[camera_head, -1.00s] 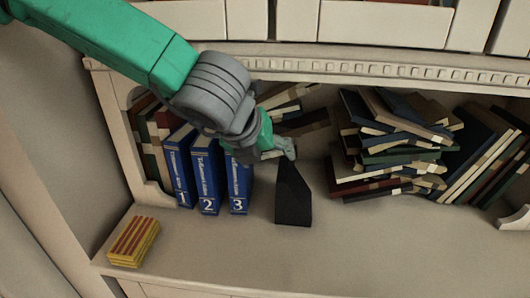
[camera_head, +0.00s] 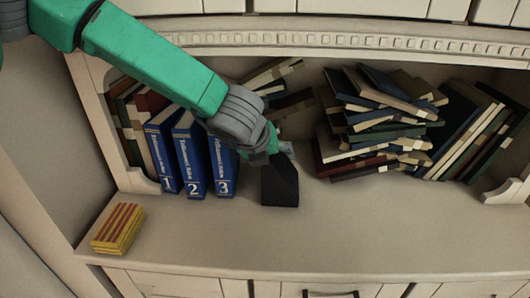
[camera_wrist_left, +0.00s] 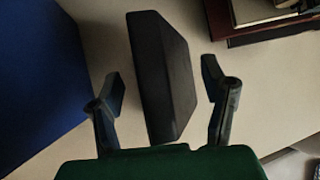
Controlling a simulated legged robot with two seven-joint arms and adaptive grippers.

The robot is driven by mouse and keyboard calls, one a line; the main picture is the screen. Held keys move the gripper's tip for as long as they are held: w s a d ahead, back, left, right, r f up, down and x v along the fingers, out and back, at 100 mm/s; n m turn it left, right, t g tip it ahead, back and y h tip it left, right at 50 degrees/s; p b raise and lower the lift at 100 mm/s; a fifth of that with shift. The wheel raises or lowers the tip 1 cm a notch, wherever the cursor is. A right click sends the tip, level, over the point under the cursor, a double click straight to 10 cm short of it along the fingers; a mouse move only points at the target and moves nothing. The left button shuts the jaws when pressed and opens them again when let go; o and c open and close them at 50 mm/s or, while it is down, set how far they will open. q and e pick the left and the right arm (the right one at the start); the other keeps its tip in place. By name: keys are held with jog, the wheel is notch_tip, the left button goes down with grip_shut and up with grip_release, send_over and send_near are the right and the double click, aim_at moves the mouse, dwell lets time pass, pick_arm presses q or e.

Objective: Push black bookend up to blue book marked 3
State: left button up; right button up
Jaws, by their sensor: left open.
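The black bookend (camera_head: 281,188) stands on the shelf to the right of the blue book marked 3 (camera_head: 223,168), with a narrow gap between them. My left gripper (camera_head: 277,150) is over the top of the bookend and hides its upper part. In the left wrist view, the bookend (camera_wrist_left: 158,60) lies between the two spread fingers of my left gripper (camera_wrist_left: 163,76), with space on both sides. A large blue surface (camera_wrist_left: 38,75), apparently book 3, is at the left there, apart from the bookend. My right gripper is not in view.
Blue books marked 1 (camera_head: 163,150) and 2 (camera_head: 190,155) stand left of book 3. A messy pile of books (camera_head: 375,135) is to the right. A yellow and red striped stack (camera_head: 117,229) sits at the front left. The shelf front (camera_head: 330,235) is clear.

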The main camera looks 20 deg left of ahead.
pick_arm(q)
jog(key=shift+w+f, duration=0.25)
jog(key=shift+f, duration=0.05)
jog(key=shift+a, duration=0.15)
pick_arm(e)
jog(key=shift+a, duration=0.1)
pick_arm(q)
jog(key=shift+a, duration=0.15)
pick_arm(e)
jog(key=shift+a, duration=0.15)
